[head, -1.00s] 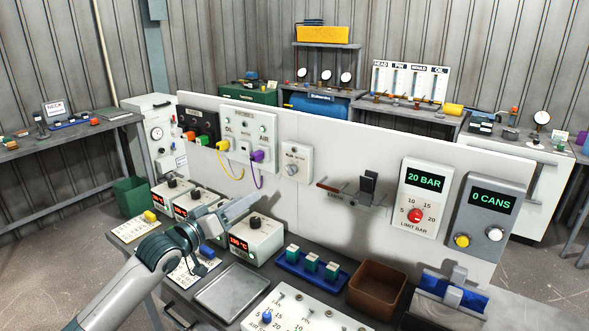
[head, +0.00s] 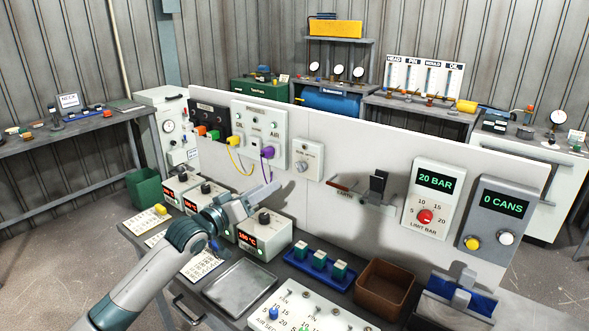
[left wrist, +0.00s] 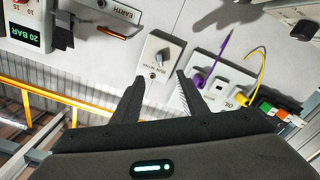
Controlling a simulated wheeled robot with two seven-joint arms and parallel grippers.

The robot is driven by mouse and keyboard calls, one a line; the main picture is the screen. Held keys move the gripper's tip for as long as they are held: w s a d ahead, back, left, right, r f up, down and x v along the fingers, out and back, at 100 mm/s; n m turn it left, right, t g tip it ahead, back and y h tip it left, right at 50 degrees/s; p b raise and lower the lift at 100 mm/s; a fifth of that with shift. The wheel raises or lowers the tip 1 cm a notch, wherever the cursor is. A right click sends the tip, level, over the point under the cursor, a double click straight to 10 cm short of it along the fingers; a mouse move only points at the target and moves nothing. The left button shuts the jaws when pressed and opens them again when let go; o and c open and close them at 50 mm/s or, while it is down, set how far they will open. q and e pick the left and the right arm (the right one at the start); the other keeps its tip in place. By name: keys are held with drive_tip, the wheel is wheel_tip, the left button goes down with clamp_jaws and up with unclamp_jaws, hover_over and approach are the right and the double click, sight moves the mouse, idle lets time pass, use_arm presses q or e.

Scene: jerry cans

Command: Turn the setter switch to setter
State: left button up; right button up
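The likely setter switch (head: 300,166) is a grey knob on a small white plate on the upright white panel. Its label is too small to read surely. In the left wrist view the knob (left wrist: 161,57) sits just beyond the fingertips, roughly centred between them. My left gripper (head: 272,188) is in front of the panel, below and left of the plate in the head view. In the left wrist view its two dark fingers (left wrist: 158,76) are spread apart with nothing between them. They appear clear of the knob.
Left of the switch are sockets with a yellow cable (head: 240,160) and a purple plug (head: 267,152). An earth clamp bracket (head: 376,187) juts out on the right. Boxes with red displays (head: 264,236) stand below the gripper.

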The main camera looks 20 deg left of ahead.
sight(298, 169)
use_arm(q)
drive_tip(key=p+x, duration=0.3)
drive_tip(key=x, duration=1.1)
drive_tip(key=shift+p, duration=0.4)
drive_tip(key=shift+f, duration=0.1)
clamp_jaws()
